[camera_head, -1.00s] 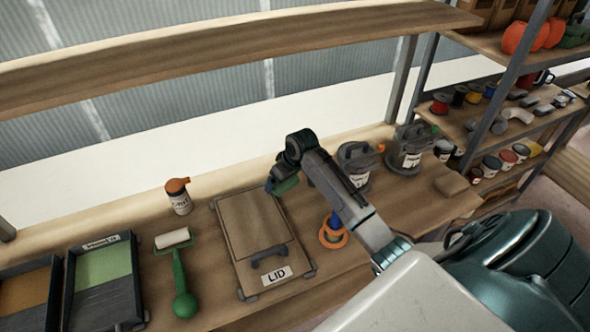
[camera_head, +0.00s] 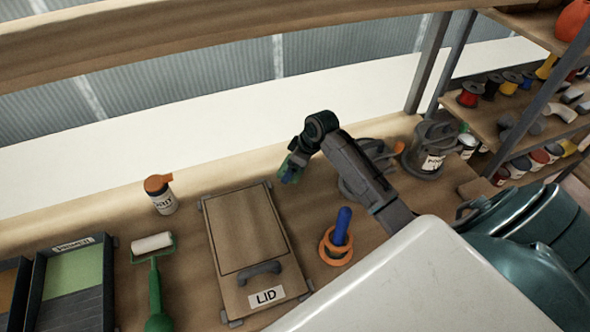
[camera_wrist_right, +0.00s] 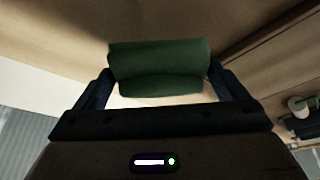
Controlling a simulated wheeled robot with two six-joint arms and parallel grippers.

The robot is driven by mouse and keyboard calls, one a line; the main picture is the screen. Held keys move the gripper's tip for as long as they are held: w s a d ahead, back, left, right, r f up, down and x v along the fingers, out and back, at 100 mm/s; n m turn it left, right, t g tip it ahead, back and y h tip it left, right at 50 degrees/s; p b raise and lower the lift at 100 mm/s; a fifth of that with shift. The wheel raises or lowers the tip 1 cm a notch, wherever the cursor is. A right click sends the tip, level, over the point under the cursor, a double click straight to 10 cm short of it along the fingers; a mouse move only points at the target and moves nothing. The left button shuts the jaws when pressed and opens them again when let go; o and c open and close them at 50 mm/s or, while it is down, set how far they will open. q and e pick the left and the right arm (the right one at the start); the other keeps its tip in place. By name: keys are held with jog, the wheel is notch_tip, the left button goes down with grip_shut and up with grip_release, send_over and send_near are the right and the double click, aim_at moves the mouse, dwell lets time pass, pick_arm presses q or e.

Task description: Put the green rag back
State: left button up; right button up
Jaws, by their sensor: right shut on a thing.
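My right gripper (camera_head: 291,170) is shut on the green rag (camera_wrist_right: 160,67). In the right wrist view the rag is a folded dark green bundle between the two fingers. In the head view the rag (camera_head: 290,167) is a small green patch at the gripper, partly hidden by it, above the workbench just right of the far end of the board marked LID. My left gripper is not in view.
The LID board (camera_head: 247,229) has a handle. To its left are a white-and-orange bottle (camera_head: 161,194), a green-handled roller (camera_head: 153,270) and a paint tray (camera_head: 75,275). To its right are a blue-handled tool in an orange ring (camera_head: 335,246) and grey cans (camera_head: 428,150). Shelves (camera_head: 490,120) stand right.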

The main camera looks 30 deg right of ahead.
notch_tip(320, 180, down, 4)
jog(key=shift+d+p, duration=0.1)
jog(key=shift+p, duration=0.3)
jog(key=o, duration=0.6)
jog(key=shift+f, duration=0.15)
